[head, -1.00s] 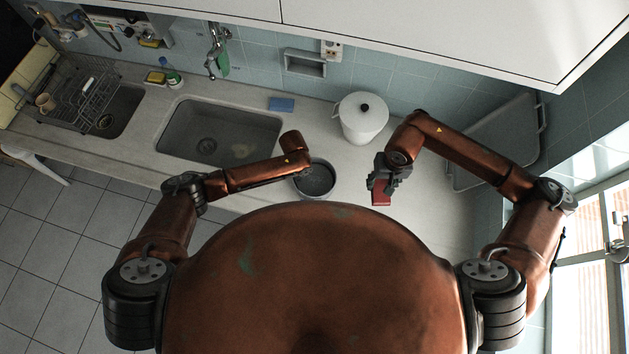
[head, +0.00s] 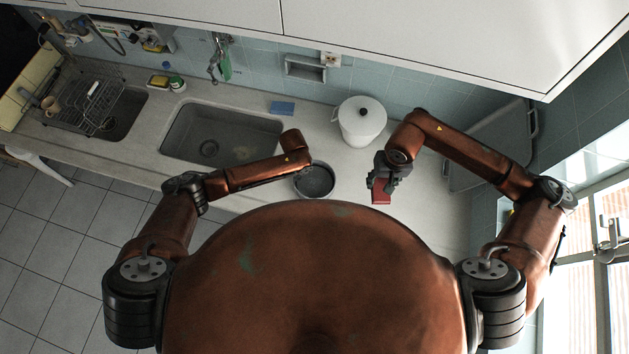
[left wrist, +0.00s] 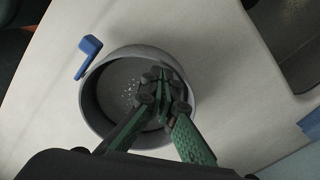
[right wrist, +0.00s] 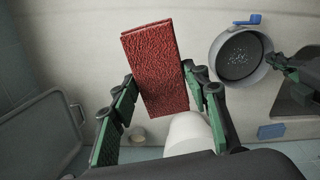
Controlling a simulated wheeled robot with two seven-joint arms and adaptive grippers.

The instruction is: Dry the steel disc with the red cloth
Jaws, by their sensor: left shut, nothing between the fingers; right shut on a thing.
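The steel disc (left wrist: 128,88) shows as a dark grey round floor with pale droplets, inside a round grey rim with a blue tab. In the head view the round vessel (head: 316,183) stands on the counter near its front edge. My left gripper (left wrist: 160,82) is shut and empty over the disc, hiding part of it; the wrist hides most of it in the head view. I cannot tell whether it touches. The red cloth (right wrist: 155,65), a folded slab, is held in my right gripper (head: 382,183), right of the vessel and apart from it.
A white lidded pot (head: 361,122) stands behind, between the two grippers. A sink (head: 208,148) lies to the left, with a blue sponge (head: 282,108) behind its right end. A dish rack (head: 95,105) is at far left.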

